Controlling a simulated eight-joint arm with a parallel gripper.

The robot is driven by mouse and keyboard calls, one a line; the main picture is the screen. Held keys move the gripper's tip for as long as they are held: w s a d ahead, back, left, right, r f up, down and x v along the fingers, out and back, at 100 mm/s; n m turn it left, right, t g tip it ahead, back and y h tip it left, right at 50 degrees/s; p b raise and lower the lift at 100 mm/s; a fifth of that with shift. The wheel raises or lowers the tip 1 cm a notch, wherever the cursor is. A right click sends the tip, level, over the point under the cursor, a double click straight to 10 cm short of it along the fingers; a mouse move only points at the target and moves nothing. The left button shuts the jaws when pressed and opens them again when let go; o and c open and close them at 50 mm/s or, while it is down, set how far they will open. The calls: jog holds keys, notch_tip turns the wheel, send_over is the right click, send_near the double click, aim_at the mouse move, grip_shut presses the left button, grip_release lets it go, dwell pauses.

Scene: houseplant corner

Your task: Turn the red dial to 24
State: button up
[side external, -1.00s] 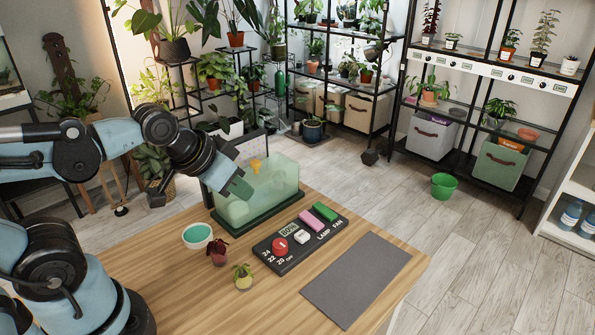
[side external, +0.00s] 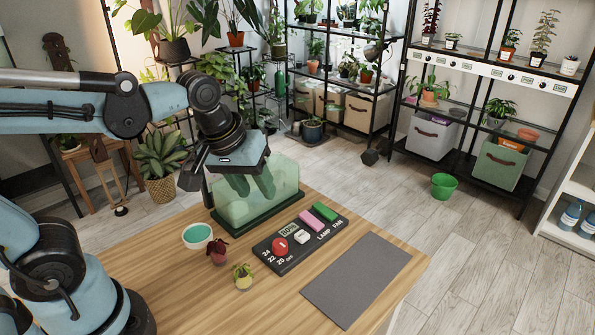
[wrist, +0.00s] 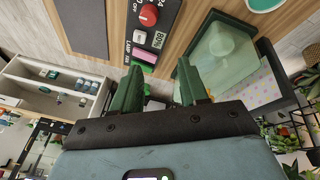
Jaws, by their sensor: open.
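The red dial (side external: 280,246) sits on a black control panel (side external: 292,262) on the wooden table, beside the numbers 24, 22 and 20 and the word OFF. The red dial also shows at the top of the wrist view (wrist: 148,15). I cannot read exactly where its pointer aims. The panel also has a small display, a white knob (side external: 302,237), a pink switch (side external: 311,221) and a green switch (side external: 325,211). My gripper (side external: 251,187) is open and empty, with green fingers pointing down, above and behind the panel, in front of the terrarium. It is apart from the dial.
A clear green-tinted terrarium (side external: 285,180) stands behind the panel, close to my gripper. A teal-filled bowl (side external: 197,234), a dark red plant (side external: 217,250) and a small yellow-green potted plant (side external: 243,276) stand left of the panel. A grey mat (side external: 355,280) lies bare at the right.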

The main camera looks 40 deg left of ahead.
aim_at(280, 243)
jog(key=shift+w+d+f+n+g, duration=0.6)
jog(key=shift+f+n, duration=0.75)
jog(key=shift+f, duration=0.75)
jog(key=shift+w+d+f+n+g, duration=0.25)
jog(key=shift+d+f+n+g, duration=0.4)
jog(key=shift+f+n, duration=1.05)
jog(key=shift+w+d+f+n+g, duration=0.45)
jog(key=shift+f+n+g, duration=0.45)
jog(key=shift+f, duration=1.55)
jog(key=c, duration=0.8)
jog(key=shift+o, duration=0.2)
